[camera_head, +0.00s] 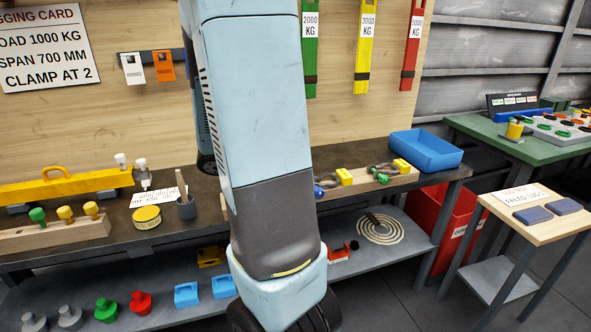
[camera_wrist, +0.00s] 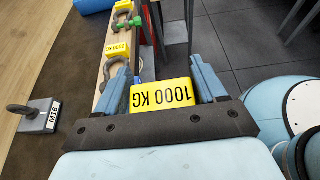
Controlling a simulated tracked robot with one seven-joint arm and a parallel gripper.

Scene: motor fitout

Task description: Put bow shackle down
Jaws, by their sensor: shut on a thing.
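My gripper (camera_wrist: 158,62) is shut, its two blue fingers on either side of a yellow tag (camera_wrist: 162,95) reading 1000 KG. The body of the bow shackle behind this tag is hidden in the wrist view. A wooden rack (camera_wrist: 98,102) runs beside the left finger. On it stand a shackle with a yellow tag (camera_wrist: 117,51) and another at the far end (camera_wrist: 122,8). In the head view my arm hides my gripper; the rack (camera_head: 365,188) shows right of it, with yellow-tagged shackles on it.
A grey block marked M16 (camera_wrist: 38,116) with an eye stands left of the rack. A blue tray (camera_head: 425,150) sits at the bench's right end. Left of my arm stand a yellow tin (camera_head: 147,218) and a dark cup (camera_head: 187,208). A red crate (camera_head: 447,215) stands below right.

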